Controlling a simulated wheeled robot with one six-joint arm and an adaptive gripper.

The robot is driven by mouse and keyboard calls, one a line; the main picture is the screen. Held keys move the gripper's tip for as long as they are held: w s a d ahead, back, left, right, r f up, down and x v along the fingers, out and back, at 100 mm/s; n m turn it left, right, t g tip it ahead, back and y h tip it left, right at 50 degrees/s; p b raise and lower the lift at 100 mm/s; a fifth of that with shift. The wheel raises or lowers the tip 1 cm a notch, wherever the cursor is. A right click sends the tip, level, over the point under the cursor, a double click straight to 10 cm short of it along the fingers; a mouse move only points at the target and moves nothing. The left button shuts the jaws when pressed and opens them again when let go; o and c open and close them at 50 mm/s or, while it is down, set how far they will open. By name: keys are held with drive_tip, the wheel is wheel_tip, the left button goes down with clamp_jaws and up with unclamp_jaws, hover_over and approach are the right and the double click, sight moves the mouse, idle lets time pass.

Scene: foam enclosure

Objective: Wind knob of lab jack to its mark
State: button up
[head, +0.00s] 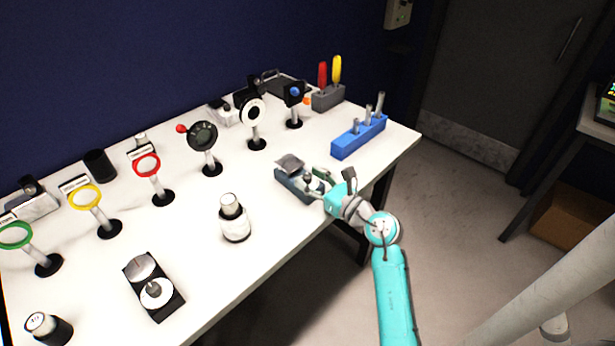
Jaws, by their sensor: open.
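The lab jack (289,177) stands near the right front edge of the white table, with a grey plate on top and a dark blue-grey base. A small knob (309,180) shows on its right side, close to my gripper; its mark is too small to make out. My gripper (318,183) is at the end of the teal arm, right beside the jack's right side. Its fingers are open and near the knob. I cannot tell whether they touch it or stand around it.
Ringed posts, including a red ring (147,165), stand in a row behind. A white-and-black cylinder (234,220) and a black block with a white dial (155,293) stand to the left. A blue holder with pegs (358,138) is behind right. Bare table lies between the cylinder and jack.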

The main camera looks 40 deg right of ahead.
drive_tip(key=shift+w, duration=0.65)
clamp_jaws()
drive_tip(key=shift+n+y, duration=0.4)
drive_tip(key=shift+y, duration=0.2)
drive_tip(key=n+y, duration=0.1)
drive_tip(key=y, duration=0.1)
drive_tip(key=shift+d+r+n+g+y, duration=0.1)
drive_tip(key=shift+n+g+y, duration=0.2)
drive_tip(key=shift+n+y, duration=0.1)
drive_tip(key=shift+n+g+y, duration=0.55)
drive_tip(key=shift+n+y, duration=0.35)
drive_tip(key=shift+y, duration=0.4)
drive_tip(key=shift+n+g+y, duration=0.55)
drive_tip(key=shift+n+y, duration=0.35)
drive_tip(key=shift+y, duration=0.4)
